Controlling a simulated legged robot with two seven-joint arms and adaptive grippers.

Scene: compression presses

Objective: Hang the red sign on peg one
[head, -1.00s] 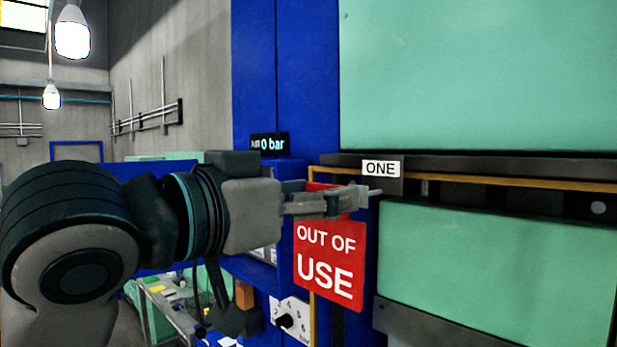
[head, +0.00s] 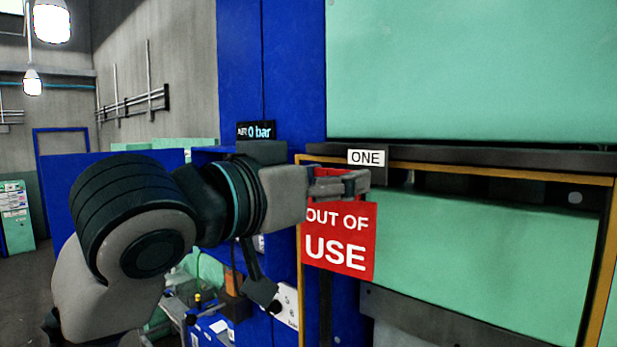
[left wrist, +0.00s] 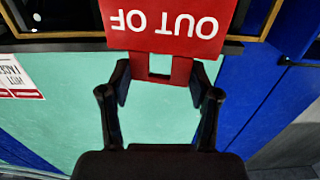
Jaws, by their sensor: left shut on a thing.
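The red sign (head: 339,242), reading "OUT OF USE", hangs upright and slightly tilted below my left gripper (head: 345,182). The gripper is shut on the sign's narrower red top part. In the left wrist view the sign (left wrist: 165,22) appears upside down, with an opening in its top tab between the fingers (left wrist: 160,80). The label "ONE" (head: 367,157) is on the dark bar of the press, just above and behind the fingertips. I cannot make out peg one; the gripper or sign may hide it. My right gripper is not in view.
The green press panels (head: 480,255) and a yellow frame (head: 490,173) stand right behind the sign. A blue column (head: 270,70) with an "AIR 0 bar" display (head: 256,131) is to the left. A white control panel (head: 287,304) sits below the arm.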

